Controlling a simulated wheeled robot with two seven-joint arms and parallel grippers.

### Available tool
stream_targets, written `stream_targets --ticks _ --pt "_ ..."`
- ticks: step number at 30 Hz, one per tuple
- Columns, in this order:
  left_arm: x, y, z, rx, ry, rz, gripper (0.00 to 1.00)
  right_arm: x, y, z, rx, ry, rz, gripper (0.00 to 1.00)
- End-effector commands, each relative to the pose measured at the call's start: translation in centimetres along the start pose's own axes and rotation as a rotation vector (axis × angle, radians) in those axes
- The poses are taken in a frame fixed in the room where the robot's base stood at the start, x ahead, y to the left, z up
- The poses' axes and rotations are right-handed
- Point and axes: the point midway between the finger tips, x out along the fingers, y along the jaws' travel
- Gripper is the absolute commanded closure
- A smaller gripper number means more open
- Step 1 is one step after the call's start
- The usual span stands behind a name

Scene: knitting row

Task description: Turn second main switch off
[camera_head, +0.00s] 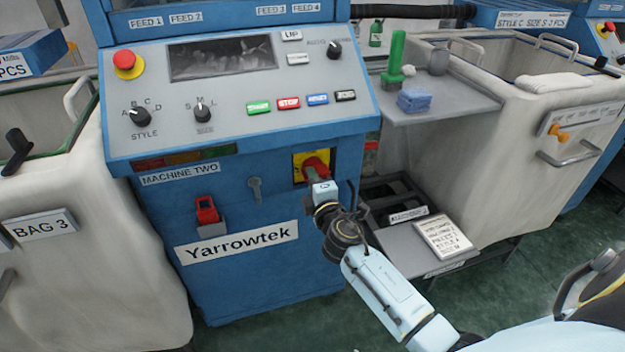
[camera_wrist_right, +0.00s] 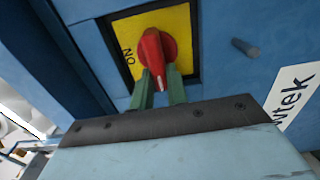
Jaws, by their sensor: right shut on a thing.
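The main switch is a red rotary handle (camera_head: 315,168) on a yellow plate (camera_head: 299,163), on the blue front of the machine labelled MACHINE TWO (camera_head: 260,230). In the right wrist view the red handle (camera_wrist_right: 152,50) sits on the yellow plate (camera_wrist_right: 178,22), with "ON" readable at the plate's left edge. My right gripper (camera_head: 319,180) is at the switch. In the right wrist view its two green fingers (camera_wrist_right: 160,85) are shut on the handle's lower end. The handle points toward the gripper. My left gripper is not in view.
A side shelf (camera_head: 440,98) holds green and blue items. A low stand with a notice (camera_head: 443,235) is right of my arm. BAG 3 (camera_head: 90,260) is at left.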

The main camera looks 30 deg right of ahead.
Motion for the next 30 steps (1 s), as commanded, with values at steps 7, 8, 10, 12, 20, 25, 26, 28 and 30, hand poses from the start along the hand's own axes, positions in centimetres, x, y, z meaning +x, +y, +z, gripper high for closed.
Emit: stream_targets --ticks 7,8,10,12,20,25,26,28,30 --pt "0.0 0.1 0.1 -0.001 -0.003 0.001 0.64 0.0 0.0 0.0 -0.003 0.000 0.000 0.63" --pt "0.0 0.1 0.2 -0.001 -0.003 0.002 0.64 0.0 0.0 0.0 -0.002 0.000 0.000 0.63" --pt "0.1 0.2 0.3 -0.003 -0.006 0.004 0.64 0.0 0.0 0.0 -0.002 0.000 0.000 0.63" --pt "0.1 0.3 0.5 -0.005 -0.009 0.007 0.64 0.0 0.0 0.0 -0.001 0.000 0.000 0.63" --pt "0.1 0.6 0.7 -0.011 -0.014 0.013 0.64 -1.4 -0.1 0.0 0.000 0.000 -0.002 0.63" --pt "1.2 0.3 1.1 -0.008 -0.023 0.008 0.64 -4.8 -0.1 0.0 0.001 0.000 -0.003 0.63" --pt "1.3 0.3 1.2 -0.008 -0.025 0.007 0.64 -5.5 -0.1 0.0 0.001 0.000 -0.004 0.63" --pt "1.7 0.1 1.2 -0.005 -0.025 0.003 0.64 -7.1 -0.1 0.0 0.002 0.000 -0.004 0.63" --pt "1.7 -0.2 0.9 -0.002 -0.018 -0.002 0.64 -8.6 -0.1 0.1 0.000 -0.002 -0.004 0.63"
